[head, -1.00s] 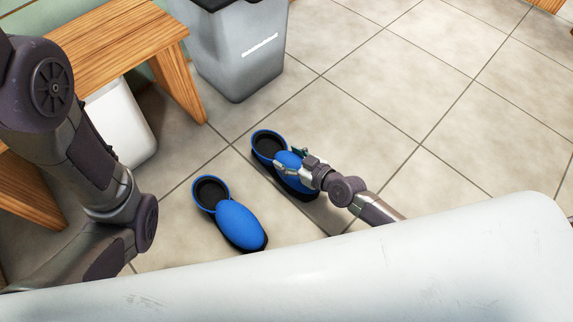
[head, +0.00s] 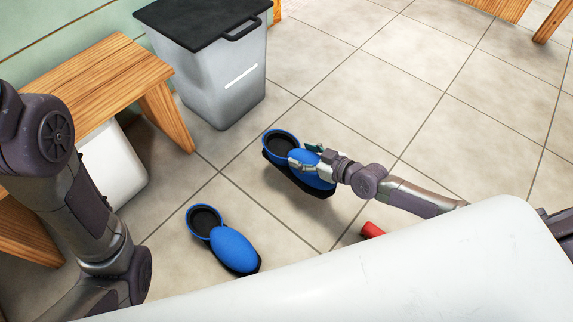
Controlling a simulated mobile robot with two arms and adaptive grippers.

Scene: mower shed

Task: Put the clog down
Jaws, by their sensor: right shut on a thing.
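A blue clog with a black sole and dark inside (head: 281,143) is in my right gripper (head: 308,161), which is shut on its blue upper. A shadow shows under and beside this clog, and it seems to be held a little above the tiles; the exact gap cannot be told. A second blue clog (head: 233,248) lies on the floor to the left and nearer to me. My left arm shows at the left, but its gripper is outside the view.
A grey bin with a black lid (head: 225,85) stands at the back. A wooden bench (head: 95,85) stands at the left with a white container (head: 115,170) beneath it. A red object (head: 372,229) lies partly hidden near my body. The tiled floor (head: 400,85) at the right is clear.

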